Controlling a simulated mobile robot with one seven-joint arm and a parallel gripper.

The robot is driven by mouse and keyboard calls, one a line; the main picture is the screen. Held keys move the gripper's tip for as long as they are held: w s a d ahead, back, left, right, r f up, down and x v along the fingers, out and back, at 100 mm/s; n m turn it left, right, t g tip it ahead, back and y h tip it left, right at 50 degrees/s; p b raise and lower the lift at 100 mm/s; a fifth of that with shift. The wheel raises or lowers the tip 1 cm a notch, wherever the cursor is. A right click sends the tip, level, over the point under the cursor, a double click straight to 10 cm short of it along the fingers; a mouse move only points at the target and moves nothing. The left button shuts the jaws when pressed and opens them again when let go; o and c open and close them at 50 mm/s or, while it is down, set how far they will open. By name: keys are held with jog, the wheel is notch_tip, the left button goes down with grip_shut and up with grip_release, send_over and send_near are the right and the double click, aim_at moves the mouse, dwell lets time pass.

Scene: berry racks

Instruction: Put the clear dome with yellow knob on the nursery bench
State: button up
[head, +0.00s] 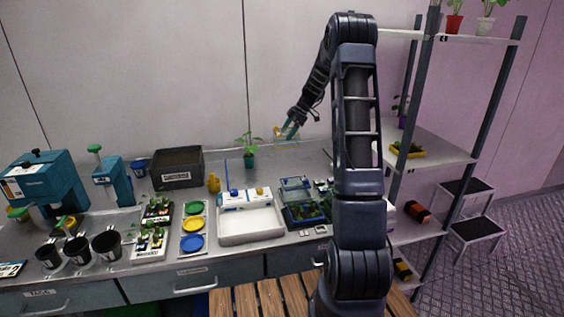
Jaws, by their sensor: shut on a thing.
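My gripper (284,132) is high over the back of the bench, left of my arm's upper links. It is shut on a small yellow piece, which looks like the yellow knob (278,131) of the clear dome. The dome's clear wall can hardly be made out against the pale wall; a faint yellowish trace shows just below the fingers. The nursery bench (215,264) is the long grey metal top below, with drawers along its front. The held piece is clear of the bench top.
A potted seedling (249,160) stands below left of my gripper. A shelf rack (437,160) stands right. Bare bench shows behind the planter box.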

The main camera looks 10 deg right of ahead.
notch_tip(320, 180, down, 14)
jog(key=shift+f, duration=0.1)
dwell(0.5)
jog(key=shift+f, duration=0.1)
jog(key=o, duration=1)
